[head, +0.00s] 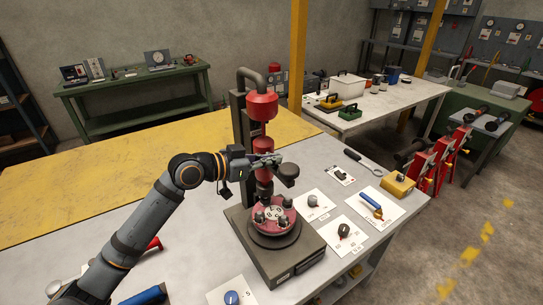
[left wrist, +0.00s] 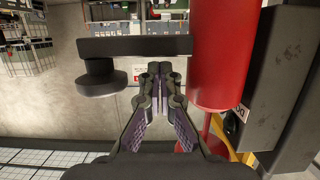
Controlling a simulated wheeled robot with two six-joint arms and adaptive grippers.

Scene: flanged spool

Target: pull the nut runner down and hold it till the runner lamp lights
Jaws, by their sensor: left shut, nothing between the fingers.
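The red nut runner (head: 263,106) stands on a dark column above a flanged spool (head: 272,213) with dark nuts on its pink-red flange. The spool sits on a dark base plate (head: 277,251). A dark handle knob (head: 287,174) sticks out beside the runner. My left gripper (head: 275,159) is shut and empty at the knob's height, in front of the runner. In the left wrist view the shut fingertips (left wrist: 160,72) point at the handle bar (left wrist: 135,47), with the red runner body (left wrist: 216,55) to their right. Whether they touch the bar, I cannot tell. I cannot make out a lit runner lamp.
On the grey bench top lie a blue-handled switch plate (head: 372,205), dial plates (head: 344,232), a yellow box (head: 397,185) and a wrench (head: 363,161). A red-handled tool (head: 154,243) lies near my left arm. The yellow bench surface (head: 110,150) behind is clear.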

